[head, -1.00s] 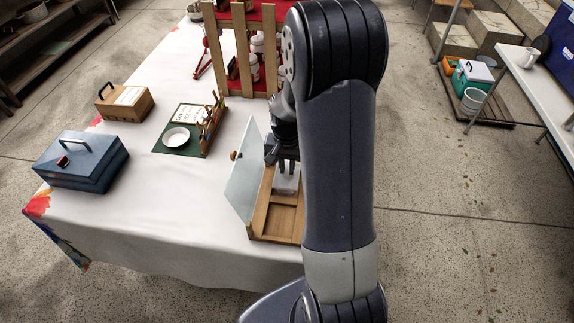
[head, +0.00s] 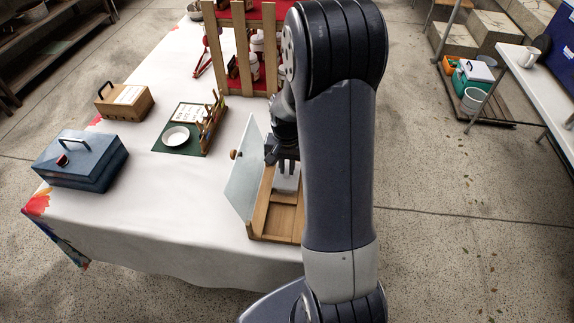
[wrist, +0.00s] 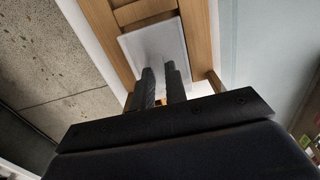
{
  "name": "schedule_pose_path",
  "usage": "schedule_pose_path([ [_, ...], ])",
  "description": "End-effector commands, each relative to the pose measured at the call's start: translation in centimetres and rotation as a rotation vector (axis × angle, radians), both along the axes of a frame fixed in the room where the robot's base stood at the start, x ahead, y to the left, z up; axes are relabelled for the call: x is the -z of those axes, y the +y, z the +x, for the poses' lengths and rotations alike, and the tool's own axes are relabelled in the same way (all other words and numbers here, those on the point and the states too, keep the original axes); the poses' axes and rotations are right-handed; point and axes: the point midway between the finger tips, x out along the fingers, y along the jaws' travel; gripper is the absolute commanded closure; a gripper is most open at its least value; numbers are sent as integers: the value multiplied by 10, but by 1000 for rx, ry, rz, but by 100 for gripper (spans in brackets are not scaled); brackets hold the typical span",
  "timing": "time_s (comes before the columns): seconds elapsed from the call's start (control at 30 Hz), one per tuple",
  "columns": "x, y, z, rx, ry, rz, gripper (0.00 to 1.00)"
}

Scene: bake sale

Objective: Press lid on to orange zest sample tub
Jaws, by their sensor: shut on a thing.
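A pale, square, slightly see-through lid (wrist: 155,45) fills one compartment of the wooden case; it also shows in the head view (head: 286,184) under my gripper. The orange zest sample tub cannot be told apart from the lid, and any tub beneath it is hidden. My gripper (head: 287,168) points down into the case. In the wrist view its two dark fingers (wrist: 160,72) are close together over the lid, shut on it; the exact place of grip is hard to see.
The wooden case (head: 258,222) has an upright glass door (head: 245,170) just left of my gripper. Further left are a green mat (head: 182,151) with a white dish (head: 176,138), a blue box (head: 82,162) and a wooden box (head: 126,104). The white tablecloth at front left is clear.

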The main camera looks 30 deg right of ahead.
Motion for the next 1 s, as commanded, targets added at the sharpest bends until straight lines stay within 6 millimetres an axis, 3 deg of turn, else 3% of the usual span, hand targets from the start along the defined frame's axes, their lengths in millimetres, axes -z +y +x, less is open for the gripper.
schedule_pose_path([
  [0.93, 4, 0, 0, 0, 0, 0, 98],
  [0.97, 4, 0, 0, 0, 0, 0, 86],
  [1.0, 4, 0, 0, 0, 0, 0, 82],
])
